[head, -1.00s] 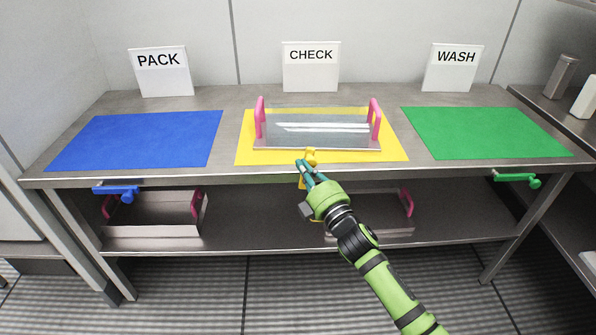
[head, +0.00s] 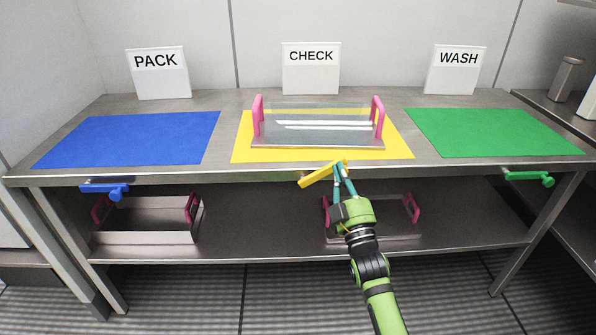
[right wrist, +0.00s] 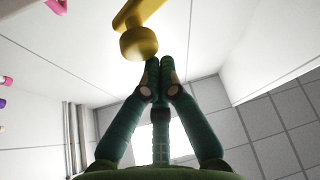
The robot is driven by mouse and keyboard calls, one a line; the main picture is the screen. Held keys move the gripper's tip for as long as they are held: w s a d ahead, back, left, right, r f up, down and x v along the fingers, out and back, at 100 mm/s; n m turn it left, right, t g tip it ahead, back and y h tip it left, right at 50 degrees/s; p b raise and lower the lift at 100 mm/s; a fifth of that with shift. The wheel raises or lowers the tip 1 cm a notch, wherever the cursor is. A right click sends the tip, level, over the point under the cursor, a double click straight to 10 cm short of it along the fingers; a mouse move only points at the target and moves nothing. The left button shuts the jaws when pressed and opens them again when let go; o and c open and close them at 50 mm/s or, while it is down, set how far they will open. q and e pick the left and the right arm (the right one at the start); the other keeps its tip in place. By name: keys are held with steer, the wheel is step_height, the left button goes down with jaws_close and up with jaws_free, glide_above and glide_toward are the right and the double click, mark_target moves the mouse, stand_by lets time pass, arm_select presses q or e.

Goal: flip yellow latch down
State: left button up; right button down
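The yellow latch (head: 318,178) is on the table's front edge below the yellow mat. Its bar tilts up to the right, with the knob at the raised right end. My right gripper (head: 342,169) is at that knob, its teal fingers pointing up. In the right wrist view the fingertips (right wrist: 160,63) are close together with nothing between them. The yellow knob (right wrist: 138,43) is just left of and beyond the tips there; I cannot tell whether they touch. My left gripper is not in view.
The blue latch (head: 106,189) and green latch (head: 530,177) lie roughly level along the same edge. A clear tray with pink handles (head: 377,120) stands on the yellow mat (head: 243,152). Other trays sit on the lower shelf (head: 265,245). The blue and green mats are bare.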

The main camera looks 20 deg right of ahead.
arm_select(q)
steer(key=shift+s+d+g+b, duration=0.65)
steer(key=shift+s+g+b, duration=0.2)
steer(key=shift+b, duration=0.55)
arm_select(e)
step_height(320, 180, down, 6)
steer(key=d+m+h, duration=0.2)
steer(key=m+h, duration=0.2)
steer(key=m, duration=0.3)
steer(key=shift+s+d+r+m+g+h, duration=0.25)
steer(key=shift+s+d+m+g+h, duration=0.05)
steer(key=shift+s+m+h, duration=0.1)
steer(key=shift+r, duration=0.1)
arm_select(q)
steer(key=p, duration=0.1)
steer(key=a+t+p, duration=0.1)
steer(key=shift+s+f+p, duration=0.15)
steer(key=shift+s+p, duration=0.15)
steer(key=shift+p, duration=0.1)
arm_select(e)
steer(key=s+a, duration=0.2)
steer(key=s, duration=0.7)
steer(key=shift+a+f, duration=0.35)
steer(key=shift+f, duration=0.1)
